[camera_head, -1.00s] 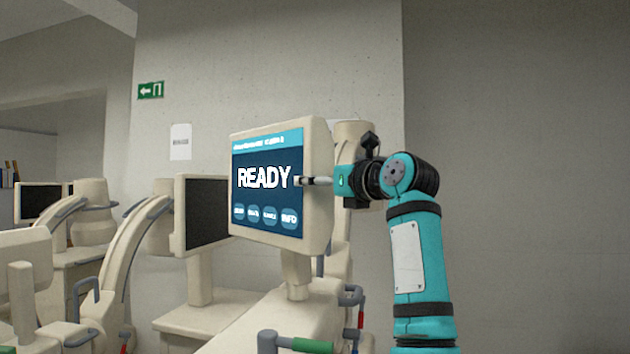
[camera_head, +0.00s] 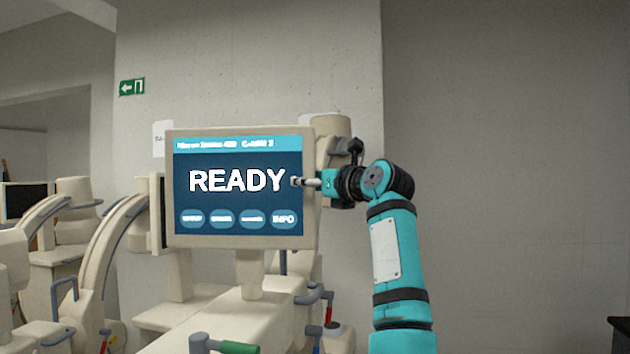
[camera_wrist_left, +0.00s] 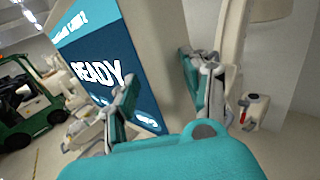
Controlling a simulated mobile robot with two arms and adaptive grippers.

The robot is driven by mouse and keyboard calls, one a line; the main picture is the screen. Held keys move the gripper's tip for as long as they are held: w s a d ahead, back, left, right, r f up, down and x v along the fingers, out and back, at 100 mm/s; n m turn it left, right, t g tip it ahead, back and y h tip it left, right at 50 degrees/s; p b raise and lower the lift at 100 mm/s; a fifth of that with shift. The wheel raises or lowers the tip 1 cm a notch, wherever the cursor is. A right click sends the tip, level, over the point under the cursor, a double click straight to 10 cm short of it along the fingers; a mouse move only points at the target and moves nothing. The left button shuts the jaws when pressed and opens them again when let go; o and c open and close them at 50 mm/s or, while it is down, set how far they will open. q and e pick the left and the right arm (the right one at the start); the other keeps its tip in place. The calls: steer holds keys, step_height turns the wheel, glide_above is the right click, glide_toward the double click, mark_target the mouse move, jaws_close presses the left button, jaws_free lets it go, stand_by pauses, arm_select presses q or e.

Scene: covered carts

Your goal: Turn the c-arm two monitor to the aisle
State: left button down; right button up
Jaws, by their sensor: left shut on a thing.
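The monitor (camera_head: 238,165) is a cream box with a blue screen reading READY. It faces the head camera almost squarely, on a post above a cream cart (camera_head: 225,315). My left gripper (camera_head: 303,182) is at the monitor's right edge, its arm rising from the lower right. In the left wrist view the fingers (camera_wrist_left: 157,75) straddle the monitor's side edge (camera_wrist_left: 155,50), one on the screen side and one on the back side. The gripper is shut on this edge. The finger behind the monitor is hidden in the head view. My right gripper is not in view.
Another cream unit with a dark-screened monitor (camera_head: 155,215) stands close behind on the left, mostly hidden. More cream carts with curved arms (camera_head: 110,245) fill the left. A grey wall (camera_head: 500,150) is at the right. A green forklift (camera_wrist_left: 25,115) shows in the left wrist view.

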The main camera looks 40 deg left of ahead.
arm_select(q)
steer(key=shift+s+a+f, duration=0.15)
steer(key=shift+s+a, duration=0.2)
steer(key=shift+a, duration=0.15)
steer(key=shift+g, duration=0.3)
steer(key=c, duration=0.9)
jaws_free()
steer(key=o, duration=0.6)
steer(key=shift+s+a+f, duration=0.1)
steer(key=shift+s+a, duration=0.1)
steer(key=shift+a, duration=0.25)
steer(key=shift+s+a+f, duration=0.1)
steer(key=shift+s+a, duration=0.1)
steer(key=shift+a, duration=0.2)
steer(key=shift+w, duration=0.1)
steer(key=shift+w+d, duration=0.1)
